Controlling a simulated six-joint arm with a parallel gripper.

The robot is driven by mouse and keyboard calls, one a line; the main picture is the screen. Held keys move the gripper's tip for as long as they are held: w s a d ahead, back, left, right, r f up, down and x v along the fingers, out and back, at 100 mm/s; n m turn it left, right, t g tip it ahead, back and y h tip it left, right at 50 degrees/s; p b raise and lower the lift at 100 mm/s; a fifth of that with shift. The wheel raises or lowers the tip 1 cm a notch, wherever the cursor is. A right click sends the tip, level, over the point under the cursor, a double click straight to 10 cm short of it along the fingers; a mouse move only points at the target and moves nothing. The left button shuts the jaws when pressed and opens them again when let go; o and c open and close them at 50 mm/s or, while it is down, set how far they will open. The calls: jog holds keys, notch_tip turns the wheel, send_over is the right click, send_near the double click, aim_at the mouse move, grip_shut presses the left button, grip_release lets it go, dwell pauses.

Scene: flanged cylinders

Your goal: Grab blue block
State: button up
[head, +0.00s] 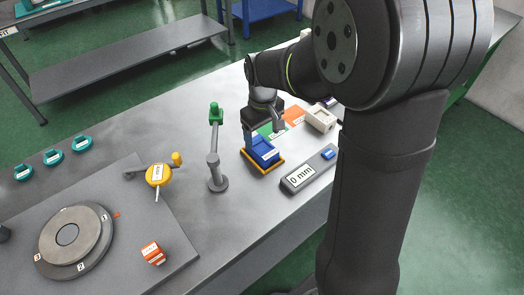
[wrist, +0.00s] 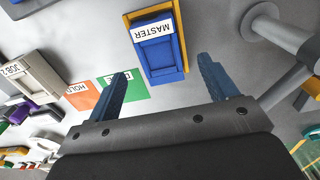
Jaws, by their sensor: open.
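The blue block (head: 263,152) sits in a yellow-edged holder (head: 266,171) on the grey bench. It carries a white label, reading MASTER in the wrist view, where the block (wrist: 158,55) shows ahead of the fingertips, roughly between their lines. My gripper (head: 263,130) is just above and behind the block in the head view. In the wrist view my gripper (wrist: 165,68) has its two fingers spread wide, with nothing between them. The fingers look apart from the block; the exact height gap is hard to tell.
Green (wrist: 124,88) and orange (wrist: 84,97) labelled patches lie beside the block. A grey post with a green top (head: 215,150) stands left of it. A display reading 0 mm (head: 305,175) and a beige box (head: 320,118) are to its right.

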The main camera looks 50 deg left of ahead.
aim_at(262, 147)
jog(key=shift+w+a+f, duration=0.1)
jog(key=shift+a+f, duration=0.05)
jog(key=shift+f, duration=1.65)
jog(key=shift+a+f, duration=0.1)
jog(key=shift+f, duration=1.65)
jog(key=shift+c, duration=0.5)
jog(key=c, duration=1.4)
jog(key=shift+r, duration=0.15)
jog(key=shift+r, duration=0.55)
notch_tip(262, 147, up, 3)
jog(key=shift+f, duration=0.1)
jog(key=w+d+r, duration=0.6)
jog(key=d+r, duration=0.1)
jog(key=d, duration=0.2)
jog(key=shift+w+d, duration=0.25)
jog(key=shift+w, duration=0.1)
